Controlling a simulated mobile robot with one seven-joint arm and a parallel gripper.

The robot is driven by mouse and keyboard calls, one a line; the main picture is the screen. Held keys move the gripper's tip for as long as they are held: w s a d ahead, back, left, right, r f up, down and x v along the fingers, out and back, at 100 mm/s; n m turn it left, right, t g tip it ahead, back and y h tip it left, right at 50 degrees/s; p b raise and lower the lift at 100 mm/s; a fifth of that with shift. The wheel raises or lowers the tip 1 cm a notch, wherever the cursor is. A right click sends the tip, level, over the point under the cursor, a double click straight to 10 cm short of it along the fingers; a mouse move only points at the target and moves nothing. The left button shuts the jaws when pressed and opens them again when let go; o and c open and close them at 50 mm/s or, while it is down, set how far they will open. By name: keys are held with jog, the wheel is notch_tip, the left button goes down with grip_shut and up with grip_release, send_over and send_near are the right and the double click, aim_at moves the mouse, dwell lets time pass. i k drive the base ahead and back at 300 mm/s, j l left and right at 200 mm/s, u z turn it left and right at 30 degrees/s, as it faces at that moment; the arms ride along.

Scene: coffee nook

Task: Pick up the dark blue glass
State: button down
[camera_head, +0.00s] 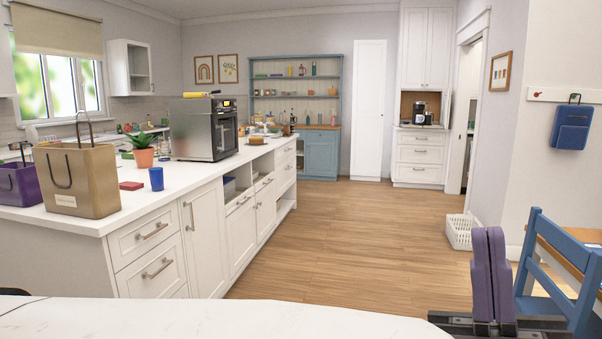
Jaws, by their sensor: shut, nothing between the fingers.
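The dark blue glass (156,179) stands upright on the white island counter (115,197), near its front edge at the left. It is right of a tan paper bag and just right of a small red item. My gripper (487,232) is at the lower right, its two purple fingers pointing up and pressed together with nothing between them. It is far to the right of the glass and apart from it.
Around the glass are the tan bag (84,184), the red item (131,186), a potted plant (142,150) and a steel oven (203,128). A pale marble surface (220,318) spans the front. A blue chair (545,270) stands beside my gripper. The central floor is clear.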

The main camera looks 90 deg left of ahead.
aim_at(156, 174)
jog(key=u, duration=1.55)
jog(key=i+l+u, duration=0.1)
jog(key=u, duration=0.35)
jog(key=i+u, duration=0.1)
jog(key=u, duration=0.3)
jog(key=i+l+u, duration=0.1)
jog(key=u, duration=0.3)
jog(key=l+u, duration=0.35)
jog(key=i+l+u, duration=0.1)
jog(key=u, duration=0.3)
jog(key=l+u, duration=0.35)
jog(key=l, duration=0.15)
jog(key=l+u, duration=0.3)
jog(key=l, duration=0.7)
jog(key=k+l+u, duration=0.1)
jog(key=l, duration=0.45)
